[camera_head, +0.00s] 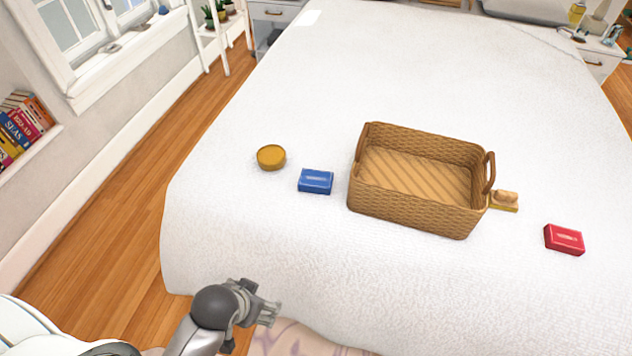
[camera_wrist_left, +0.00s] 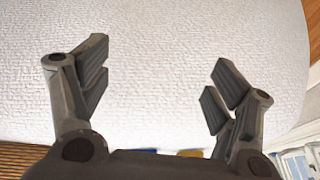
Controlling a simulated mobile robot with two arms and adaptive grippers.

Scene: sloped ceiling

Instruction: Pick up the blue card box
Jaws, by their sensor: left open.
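The blue card box (camera_head: 316,181) lies flat on the white bedspread, left of a wicker basket (camera_head: 415,215) and apart from it. My left gripper (camera_head: 268,312) is at the bed's front edge, nearer to me than the blue box and a little left of it. In the left wrist view my left gripper (camera_wrist_left: 155,85) has its fingers wide apart with only white bedspread between them. A small blue patch (camera_wrist_left: 147,151) shows at the bottom edge there, mostly hidden by the gripper body. My right gripper is not in view.
A round mustard-yellow container (camera_head: 271,157) sits just left of the blue box. Right of the basket are a small tan item (camera_head: 505,199) and a red box (camera_head: 564,239). The bedspread (camera_head: 260,240) in front of the blue box is clear.

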